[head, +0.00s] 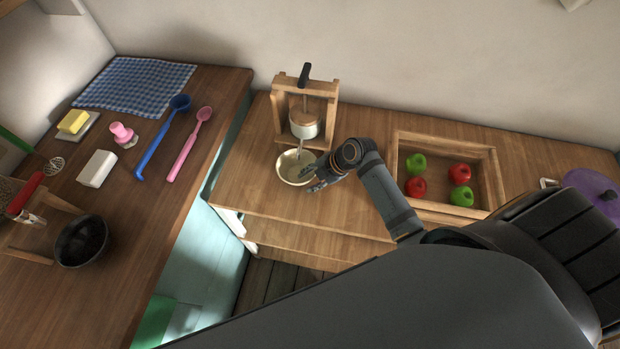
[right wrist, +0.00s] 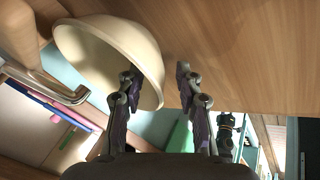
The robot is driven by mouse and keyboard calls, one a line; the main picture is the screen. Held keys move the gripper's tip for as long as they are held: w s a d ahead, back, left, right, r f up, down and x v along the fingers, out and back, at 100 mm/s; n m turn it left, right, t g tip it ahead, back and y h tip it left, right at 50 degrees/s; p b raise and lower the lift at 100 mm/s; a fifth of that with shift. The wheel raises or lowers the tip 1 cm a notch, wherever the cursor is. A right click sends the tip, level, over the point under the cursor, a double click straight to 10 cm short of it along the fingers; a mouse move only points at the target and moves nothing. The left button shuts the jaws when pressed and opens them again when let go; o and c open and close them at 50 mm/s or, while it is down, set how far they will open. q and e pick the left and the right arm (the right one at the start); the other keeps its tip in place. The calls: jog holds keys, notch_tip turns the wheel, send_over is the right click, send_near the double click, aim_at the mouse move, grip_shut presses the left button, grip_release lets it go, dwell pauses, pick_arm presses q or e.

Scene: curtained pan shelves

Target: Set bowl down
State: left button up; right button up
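A cream bowl (head: 288,176) stands on the wooden counter under the spout of a wooden-framed press (head: 332,90). My right gripper (head: 315,181) is at the bowl's right edge. In the right wrist view the bowl (right wrist: 95,50) fills the upper left. There, the fingers of my right gripper (right wrist: 158,80) are spread apart, one overlapping the bowl and one outside its rim, with a gap visible beside the outer finger. The bowl's contact with the counter is partly hidden. My left gripper is not in view.
A wooden crate (head: 445,208) with red and green apples stands right of my right arm. A purple lid (head: 592,193) lies at the far right. The left counter holds a blue ladle (head: 160,140), a pink spoon (head: 188,146), a dark bowl (head: 82,241) and a checked cloth (head: 135,86).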

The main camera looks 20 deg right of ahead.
jog(key=v, duration=1.2)
jog(key=shift+w, duration=0.1)
grip_shut()
dwell(0.4)
dwell(0.8)
